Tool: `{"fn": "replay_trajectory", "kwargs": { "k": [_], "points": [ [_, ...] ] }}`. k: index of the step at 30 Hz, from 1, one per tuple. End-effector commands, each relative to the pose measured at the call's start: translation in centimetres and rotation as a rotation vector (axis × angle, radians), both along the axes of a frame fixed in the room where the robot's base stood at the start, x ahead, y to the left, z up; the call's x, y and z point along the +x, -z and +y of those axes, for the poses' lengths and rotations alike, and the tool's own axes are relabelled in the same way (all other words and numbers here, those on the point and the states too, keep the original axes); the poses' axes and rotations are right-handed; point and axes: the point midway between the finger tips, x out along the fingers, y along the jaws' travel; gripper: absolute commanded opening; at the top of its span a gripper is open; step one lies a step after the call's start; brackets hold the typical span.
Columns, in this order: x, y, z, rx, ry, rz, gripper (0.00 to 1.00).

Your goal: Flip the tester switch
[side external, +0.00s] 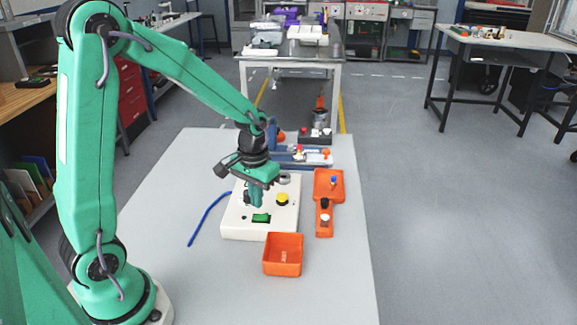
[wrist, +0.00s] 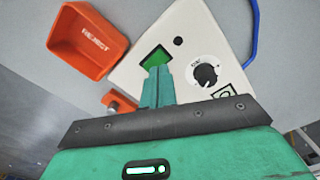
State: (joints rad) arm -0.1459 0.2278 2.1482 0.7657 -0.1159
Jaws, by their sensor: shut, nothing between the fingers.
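The tester is a white box (side external: 236,222) on the grey table. Its green rocker switch (side external: 261,218) is on the front part of its top face. A yellow button (side external: 282,198) sits behind the switch. My gripper (side external: 256,205) is shut and empty, pointing down over the box just behind the switch. In the wrist view my shut fingers (wrist: 159,72) overlap the near edge of the green switch (wrist: 155,56) and hide part of it. I cannot tell whether they touch it. The white tester top (wrist: 200,35) also shows a black dial (wrist: 206,74).
An orange bin (side external: 283,256) marked REJECT stands just in front of the tester; it also shows in the wrist view (wrist: 82,57). An orange tray (side external: 328,186) with small parts lies to the right. A blue cable (side external: 206,218) runs left.

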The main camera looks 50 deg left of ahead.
Motion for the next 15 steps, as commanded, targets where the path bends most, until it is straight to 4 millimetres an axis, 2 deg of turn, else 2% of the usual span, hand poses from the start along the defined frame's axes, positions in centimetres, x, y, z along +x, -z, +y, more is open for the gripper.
{"fn": "replay_trajectory", "kwargs": {
  "k": [15],
  "points": [
    [0.0,-3.0,0.0,0.001,0.000,-0.002,0.00]
  ]
}}
